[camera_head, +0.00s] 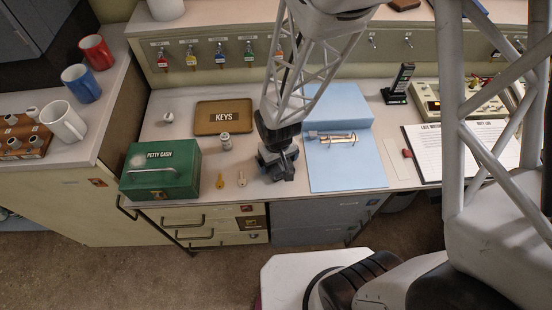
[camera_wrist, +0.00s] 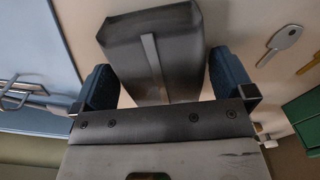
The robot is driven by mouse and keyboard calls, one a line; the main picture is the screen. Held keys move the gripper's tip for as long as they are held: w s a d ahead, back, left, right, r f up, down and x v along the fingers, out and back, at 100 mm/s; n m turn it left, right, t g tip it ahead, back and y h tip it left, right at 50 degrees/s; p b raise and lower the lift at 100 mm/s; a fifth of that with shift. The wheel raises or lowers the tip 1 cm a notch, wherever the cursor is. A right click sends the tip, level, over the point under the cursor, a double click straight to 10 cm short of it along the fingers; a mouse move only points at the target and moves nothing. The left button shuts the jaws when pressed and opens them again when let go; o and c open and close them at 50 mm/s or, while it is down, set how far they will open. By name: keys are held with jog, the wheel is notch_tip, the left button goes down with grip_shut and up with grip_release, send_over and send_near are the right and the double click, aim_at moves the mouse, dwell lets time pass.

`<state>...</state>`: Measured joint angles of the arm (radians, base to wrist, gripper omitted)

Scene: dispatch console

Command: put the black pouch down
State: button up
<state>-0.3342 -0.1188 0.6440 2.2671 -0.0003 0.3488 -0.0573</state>
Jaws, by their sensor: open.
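The black pouch (camera_wrist: 155,45) lies on the pale desk in the wrist view, a dark block with a lighter grey strip down its middle. My gripper (camera_wrist: 160,72) is open, with one blue-padded finger on each side of the pouch and a gap showing near the fingers. In the head view my gripper (camera_head: 277,168) is low over the desk's front, between the keys and the blue folder. There the pouch is hard to tell apart from the dark gripper.
A silver key (camera_head: 241,179) and a brass key (camera_head: 220,181) lie left of my gripper, with the green petty cash box (camera_head: 160,170) further left. The blue folder (camera_head: 350,172) with a metal clip is close on the right. The keys tray (camera_head: 224,117) lies behind.

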dwell(0.3)
jog(key=c, duration=0.7)
jog(key=shift+r, duration=0.1)
jog(key=shift+c, duration=0.2)
jog(key=shift+r, duration=0.6)
jog(key=shift+s+d+r, duration=0.1)
jog(key=shift+s+r, duration=0.05)
jog(key=shift+r, duration=0.45)
jog(key=shift+s+r, duration=0.15)
jog(key=shift+r, duration=0.4)
jog(key=s+d, duration=0.2)
jog(key=s, duration=0.5)
jog(key=s+d+r, duration=0.1)
jog(key=s+d, duration=0.1)
jog(key=s, duration=0.5)
jog(key=shift+s+d+r, duration=0.2)
jog(key=shift+s+d, duration=0.05)
jog(key=shift+d, duration=0.15)
